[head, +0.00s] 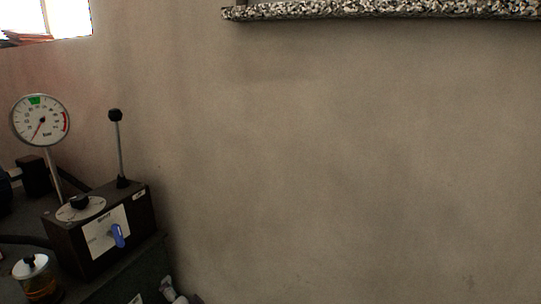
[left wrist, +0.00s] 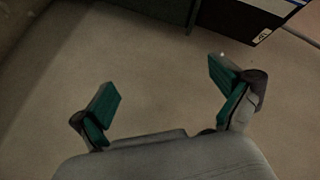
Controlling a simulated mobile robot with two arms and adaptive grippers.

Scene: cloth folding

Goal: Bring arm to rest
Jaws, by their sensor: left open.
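My left gripper (left wrist: 162,95) shows in the left wrist view with its two green-padded fingers spread wide apart. Nothing is between the fingers, and plain floor (left wrist: 160,60) lies beyond them. No cloth is visible in either view.
In the head view, a dark control box (head: 98,228) with a lever and a round gauge (head: 40,120) stands at the left. A jar (head: 35,278) is near it. A speckled ledge (head: 390,10) crosses the top. A dark cabinet (left wrist: 235,18) stands at the wrist view's top right.

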